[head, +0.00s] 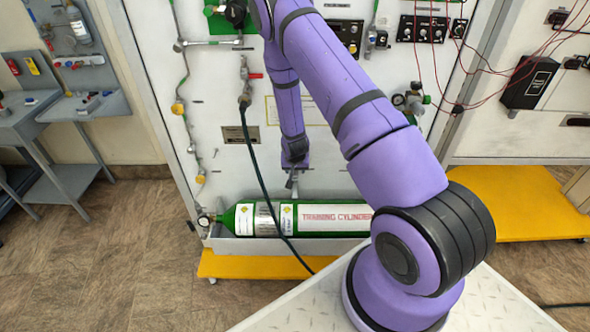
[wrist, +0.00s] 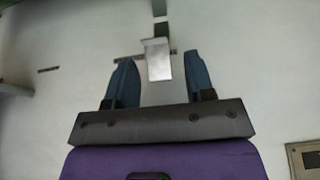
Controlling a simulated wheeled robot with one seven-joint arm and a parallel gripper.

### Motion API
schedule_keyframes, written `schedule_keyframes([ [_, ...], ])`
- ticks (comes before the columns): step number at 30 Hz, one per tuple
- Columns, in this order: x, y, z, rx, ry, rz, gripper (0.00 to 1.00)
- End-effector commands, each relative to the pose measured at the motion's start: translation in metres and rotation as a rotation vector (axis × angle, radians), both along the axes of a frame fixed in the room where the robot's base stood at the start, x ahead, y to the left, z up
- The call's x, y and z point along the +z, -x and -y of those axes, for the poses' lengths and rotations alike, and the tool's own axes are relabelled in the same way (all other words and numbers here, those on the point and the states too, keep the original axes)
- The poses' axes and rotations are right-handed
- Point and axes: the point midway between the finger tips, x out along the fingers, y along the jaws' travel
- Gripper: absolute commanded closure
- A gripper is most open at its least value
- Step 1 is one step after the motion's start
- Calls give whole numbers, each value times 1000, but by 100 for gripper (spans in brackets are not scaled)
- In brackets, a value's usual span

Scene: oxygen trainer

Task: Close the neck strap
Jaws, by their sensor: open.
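The green training cylinder (head: 335,219) lies on its side in a tray (head: 270,244) at the foot of the white panel. A silver bent plate (wrist: 157,62), seemingly the neck strap, shows on a dark bar in the wrist view. It also shows faintly above the cylinder in the head view (head: 290,183). My gripper (head: 294,169) points down at it, in front of the panel. In the wrist view my gripper (wrist: 159,57) has its two blue fingers wide apart, with the plate between and just beyond their tips. I cannot tell whether they touch it.
A dark hose (head: 262,185) hangs in front of the panel and crosses the cylinder, left of my gripper. A gauge (head: 205,220) sits at the cylinder's left end. A nameplate (head: 240,134) is on the panel, also in the wrist view (wrist: 306,160). Yellow ledges (head: 240,265) lie below.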

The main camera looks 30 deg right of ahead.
Motion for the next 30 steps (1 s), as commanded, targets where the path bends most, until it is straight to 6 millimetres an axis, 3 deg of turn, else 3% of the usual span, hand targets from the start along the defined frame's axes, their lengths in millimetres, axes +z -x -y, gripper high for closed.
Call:
schedule_keyframes([
  [12, -7, -2, 1, 0, 0, 0, 51],
  [19, -7, -2, 1, 0, 0, 0, 100],
  [30, -8, -6, -4, 3, 20, 29, 100],
])
